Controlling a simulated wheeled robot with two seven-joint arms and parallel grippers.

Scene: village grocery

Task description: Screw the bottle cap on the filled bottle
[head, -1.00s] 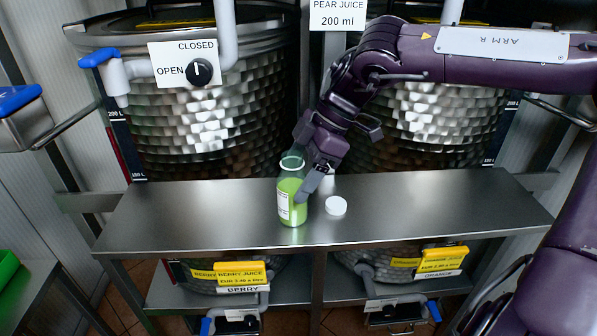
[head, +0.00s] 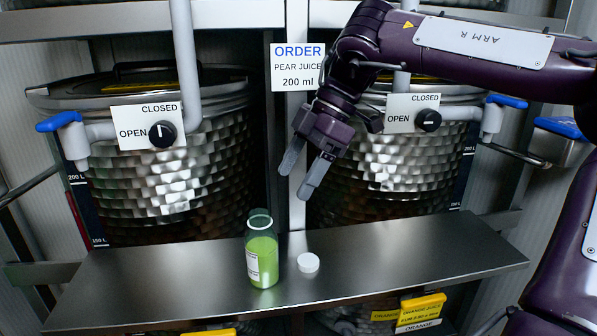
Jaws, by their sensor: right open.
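The filled bottle (head: 262,258) stands upright on the metal shelf, holding green liquid, with a white label and a clear, uncapped neck. The white bottle cap (head: 308,263) lies on the shelf just right of the bottle, apart from it. My right gripper (head: 301,178) is open and empty, above and behind the bottle and cap, its two grey fingers pointing down. It touches neither. My left gripper does not show.
The metal shelf (head: 400,262) is otherwise bare to both sides. Two large metal tanks stand behind it, the left tank (head: 175,175) and the right tank (head: 390,170), with taps and knobs. An order sign (head: 298,67) reads pear juice, 200 ml.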

